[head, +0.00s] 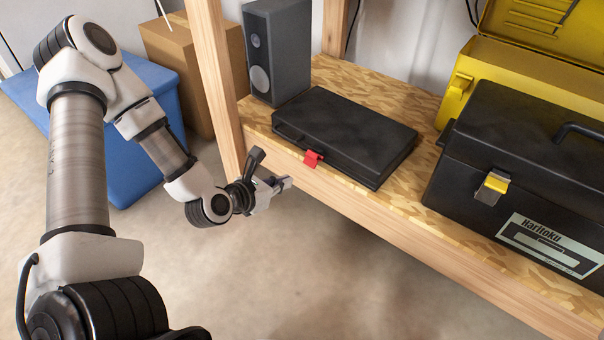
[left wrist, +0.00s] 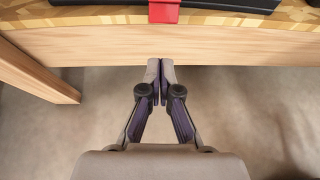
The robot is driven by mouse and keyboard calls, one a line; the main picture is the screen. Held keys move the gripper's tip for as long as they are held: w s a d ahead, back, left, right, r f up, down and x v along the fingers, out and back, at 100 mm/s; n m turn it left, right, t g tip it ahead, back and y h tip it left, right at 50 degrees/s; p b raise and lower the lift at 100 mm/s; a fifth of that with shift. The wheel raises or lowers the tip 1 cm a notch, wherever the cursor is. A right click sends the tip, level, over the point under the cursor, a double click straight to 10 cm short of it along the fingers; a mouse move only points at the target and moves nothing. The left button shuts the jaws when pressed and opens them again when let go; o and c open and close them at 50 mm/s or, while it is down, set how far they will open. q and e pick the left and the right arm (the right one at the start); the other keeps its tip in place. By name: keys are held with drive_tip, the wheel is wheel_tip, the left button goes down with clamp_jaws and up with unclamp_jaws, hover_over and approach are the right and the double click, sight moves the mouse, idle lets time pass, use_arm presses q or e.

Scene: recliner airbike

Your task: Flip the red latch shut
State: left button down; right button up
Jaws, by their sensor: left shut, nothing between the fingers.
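The red latch (head: 313,158) is on the front edge of a flat black case (head: 350,133) that lies closed on the wooden shelf. The latch hangs at the case's front, near the shelf edge. In the left wrist view the red latch (left wrist: 164,11) shows at the top, partly cut off, with the black case (left wrist: 228,4) beside it. My left gripper (head: 287,183) is shut and empty, in front of the shelf edge and a little below and left of the latch, apart from it. Its fingertips (left wrist: 160,66) meet in the left wrist view. My right gripper is not in view.
The shelf (head: 400,200) has a wooden front rail and a post (head: 216,80) at left. A grey speaker (head: 277,50) stands behind the case. A black toolbox (head: 520,170) and an open yellow toolbox (head: 500,72) are at right. A blue bin (head: 135,150) and cardboard box (head: 172,60) stand on the floor.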

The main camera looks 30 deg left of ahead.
sight(308, 161)
use_arm(q)
drive_tip(key=w+b, duration=0.1)
drive_tip(key=w, duration=0.1)
drive_tip(key=w+b, duration=0.1)
drive_tip(key=w, duration=0.1)
drive_tip(key=w+d+r+b, duration=0.1)
drive_tip(key=w, duration=0.1)
drive_tip(key=shift+w, duration=0.35)
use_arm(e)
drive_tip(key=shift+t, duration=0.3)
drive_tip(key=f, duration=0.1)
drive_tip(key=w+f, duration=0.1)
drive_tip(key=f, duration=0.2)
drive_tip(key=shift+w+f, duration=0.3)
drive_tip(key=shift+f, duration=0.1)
use_arm(q)
drive_tip(key=shift+a, duration=0.1)
